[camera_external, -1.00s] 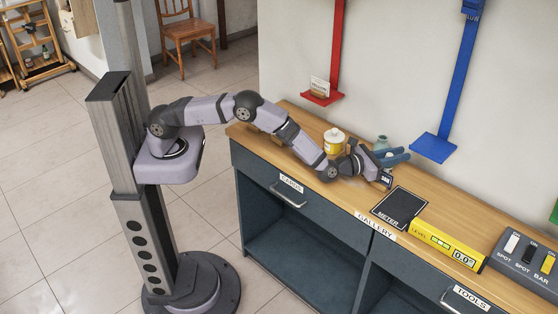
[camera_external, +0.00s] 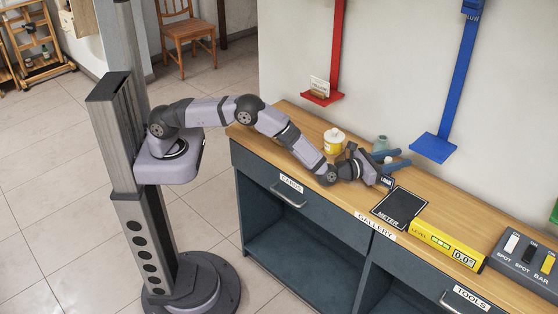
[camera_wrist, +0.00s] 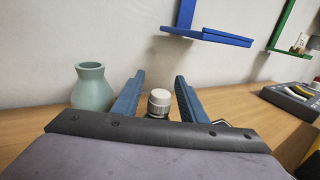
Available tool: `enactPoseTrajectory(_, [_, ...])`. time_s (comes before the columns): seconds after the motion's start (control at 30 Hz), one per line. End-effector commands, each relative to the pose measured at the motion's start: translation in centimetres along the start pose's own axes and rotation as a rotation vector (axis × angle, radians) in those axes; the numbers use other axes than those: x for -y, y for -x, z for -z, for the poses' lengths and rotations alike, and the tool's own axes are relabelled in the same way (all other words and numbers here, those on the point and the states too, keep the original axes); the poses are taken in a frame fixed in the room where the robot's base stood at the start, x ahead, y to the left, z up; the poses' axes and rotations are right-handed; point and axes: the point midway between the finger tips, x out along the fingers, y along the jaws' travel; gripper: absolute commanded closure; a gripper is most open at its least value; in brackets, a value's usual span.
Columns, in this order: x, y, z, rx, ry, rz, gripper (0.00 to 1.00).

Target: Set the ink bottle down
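The ink bottle (camera_wrist: 159,101), with a white ribbed cap, is upright between my fingers in the wrist view. Its lower part is hidden behind my gripper's body, so I cannot see its base or what it rests on. My gripper (camera_wrist: 158,84) has its two blue fingers on either side of the bottle, with visible gaps beside the cap. In the external view my gripper (camera_external: 404,158) is low over the wooden counter (camera_external: 300,118), pointing right, and the bottle shows only as a small pale patch between the fingers.
A teal vase (camera_wrist: 91,88) stands just left of my fingers. A yellow-and-white jar (camera_external: 334,141) is farther left on the counter. A small "LOAD" sign (camera_external: 387,181), a black meter pad (camera_external: 399,207) and a yellow level box (camera_external: 446,246) lie to the right. A blue wall shelf (camera_external: 433,148) is behind.

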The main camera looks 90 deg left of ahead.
Motion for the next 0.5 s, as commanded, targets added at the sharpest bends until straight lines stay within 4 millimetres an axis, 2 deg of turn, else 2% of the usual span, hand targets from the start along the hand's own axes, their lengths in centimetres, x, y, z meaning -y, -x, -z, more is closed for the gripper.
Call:
enactPoseTrajectory(0.2, [0.0, 0.1, -0.5, 0.0, 0.0, 0.0, 0.61])
enactPoseTrajectory(0.5, [0.1, 3.2, -0.6, -0.002, -0.001, 0.002, 0.61])
